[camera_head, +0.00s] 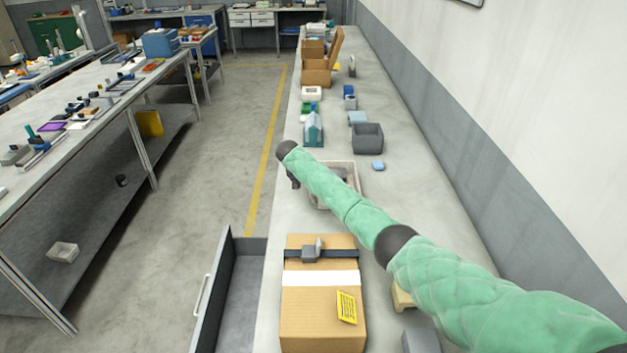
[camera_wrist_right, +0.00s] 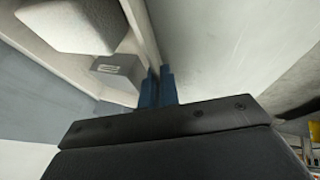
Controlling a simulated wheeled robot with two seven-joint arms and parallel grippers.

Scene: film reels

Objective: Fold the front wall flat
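A pale beige-grey crate (camera_head: 354,176) stands on the right-hand bench in the head view, partly hidden behind my right arm. In the right wrist view a pale crate wall (camera_wrist_right: 140,30) runs down toward my fingertips. My right gripper (camera_head: 292,181) hangs at the crate's near-left side, mostly hidden by its own wrist. Its two blue fingers (camera_wrist_right: 159,86) are close together at the wall's edge, with a narrow gap. I cannot tell whether they pinch the wall or only stand beside it. My left gripper is not in view.
A white block (camera_wrist_right: 70,25) and a grey box (camera_wrist_right: 117,72) are left of the wall. A strapped cardboard box (camera_head: 322,300) stands nearer on the bench, beside an open drawer (camera_head: 240,300). A grey bin (camera_head: 367,137) and a teal-grey object (camera_head: 313,130) stand beyond.

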